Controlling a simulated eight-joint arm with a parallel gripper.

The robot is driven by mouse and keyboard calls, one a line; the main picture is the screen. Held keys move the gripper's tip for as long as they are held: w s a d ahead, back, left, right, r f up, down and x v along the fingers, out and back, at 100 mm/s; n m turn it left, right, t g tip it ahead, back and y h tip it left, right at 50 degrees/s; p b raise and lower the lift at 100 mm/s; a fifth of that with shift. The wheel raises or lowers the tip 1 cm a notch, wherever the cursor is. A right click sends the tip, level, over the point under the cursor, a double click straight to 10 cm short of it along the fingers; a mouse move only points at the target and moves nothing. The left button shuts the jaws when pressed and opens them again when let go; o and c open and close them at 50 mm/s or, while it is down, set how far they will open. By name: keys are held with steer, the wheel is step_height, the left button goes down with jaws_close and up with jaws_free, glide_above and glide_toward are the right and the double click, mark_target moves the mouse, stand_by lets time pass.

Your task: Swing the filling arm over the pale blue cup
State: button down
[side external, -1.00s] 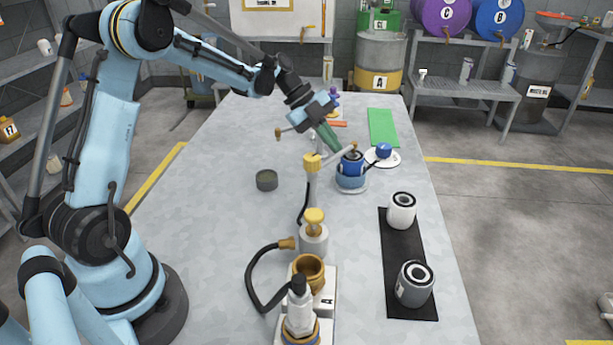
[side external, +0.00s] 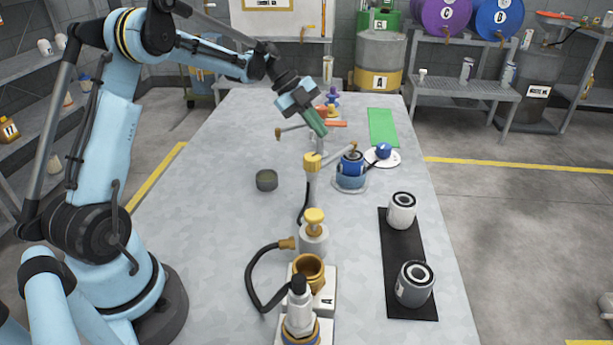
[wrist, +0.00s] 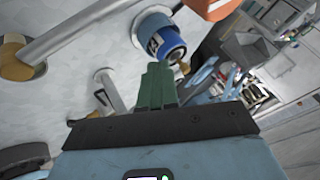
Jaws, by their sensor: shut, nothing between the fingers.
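The pale blue cup (side external: 350,181) stands on a light disc right of the table's middle, with a dark blue canister (side external: 352,163) upright in it. The canister also shows in the wrist view (wrist: 165,42). The filling arm (side external: 338,155) reaches right from a brass-topped post (side external: 312,164). Its brass tip appears at the canister's top edge in the side view; I cannot tell whether it is squarely over the cup. My gripper (side external: 319,130) is shut and empty, above and left of the tip. Its green fingers (wrist: 157,86) show in the wrist view, apart from the canister.
A white and a grey filter (side external: 414,284) stand on a black mat (side external: 404,252) at right. A dark round tin (side external: 266,180) sits at left. A green mat (side external: 383,127) lies behind the cup.

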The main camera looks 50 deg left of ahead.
steer(key=w+a+r, duration=0.2)
steer(key=a+r, duration=0.2)
steer(key=r, duration=0.1)
steer(key=s+d+r+n+y, duration=0.2)
steer(key=s+d+r+n, duration=0.1)
steer(key=d+n, duration=0.25)
steer(key=s+d+f+n+t+y, duration=0.1)
steer(key=s+d+f+n+y, duration=0.1)
steer(key=s+d+n, duration=0.3)
steer(key=s+d+f+n+t+y, duration=0.2)
steer(key=s+d+n, duration=0.4)
steer(key=s+n, duration=0.4)
steer(key=s+f+y, duration=0.1)
steer(key=s, duration=0.2)
steer(key=shift+s+n+t, duration=0.15)
steer(key=shift+n+t, duration=0.15)
steer(key=shift+n, duration=0.05)
